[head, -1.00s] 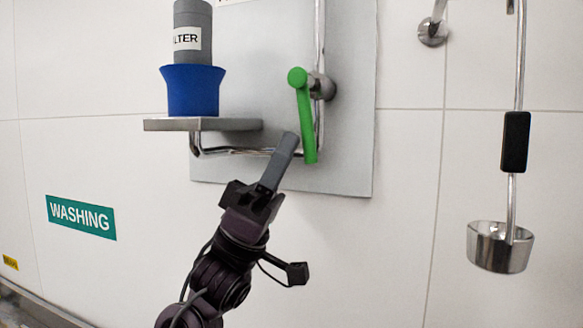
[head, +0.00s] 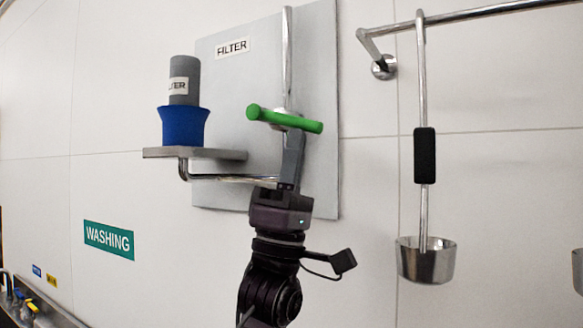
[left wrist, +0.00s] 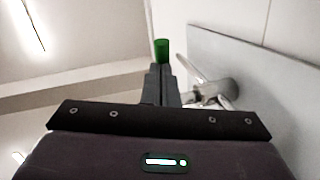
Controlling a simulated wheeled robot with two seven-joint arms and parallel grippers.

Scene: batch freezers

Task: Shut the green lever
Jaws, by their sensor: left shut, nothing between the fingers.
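The green lever (head: 284,119) sits on the valve of the steel pipe on the grey wall panel. In the head view it lies nearly level, crosswise to the upright pipe, its right end a little lower. My left gripper (head: 294,140) is shut and empty, pointing up, with its fingertips right at the underside of the lever; I cannot tell whether they touch. In the left wrist view the shut fingers (left wrist: 161,72) point at the green lever's end (left wrist: 162,50), with the steel valve to their right. My right gripper is not in view.
A blue cup (head: 184,127) with a grey filter cylinder (head: 184,82) stands on a small metal shelf (head: 222,154) left of the lever. A ladle (head: 425,262) hangs from a rail (head: 470,14) at the right. The wall between the panel and ladle is clear.

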